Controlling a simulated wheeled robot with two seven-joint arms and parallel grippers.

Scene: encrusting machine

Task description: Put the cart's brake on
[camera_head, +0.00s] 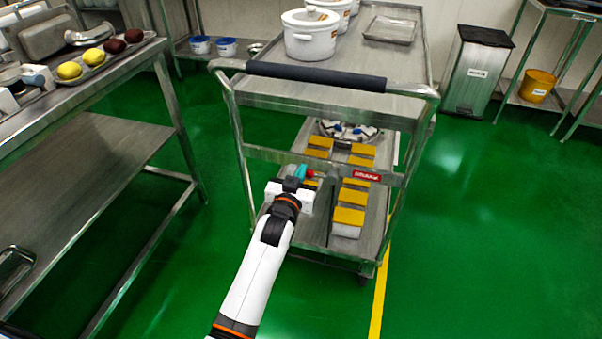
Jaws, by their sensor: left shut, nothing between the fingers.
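The steel cart (252,170) stands in the middle with its dark push handle (316,75) toward me. A red label (367,176) with lettering too small to read surely is on its near crossbar. A small red knob (310,173), which looks like the brake lever's end, shows at the crossbar left of the label. My left gripper (301,171) is shut and empty, with its teal fingertips right at the knob. I cannot tell whether they touch it. The rest of the lever is hidden or too small to tell. My right gripper is out of view.
White pots (310,40) and a tray (390,30) are on the cart's top. Several yellow-topped blocks (352,197) sit on its lower shelf. A steel table (100,82) stands at left, a bin (477,70) at back right. Green floor is clear at right.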

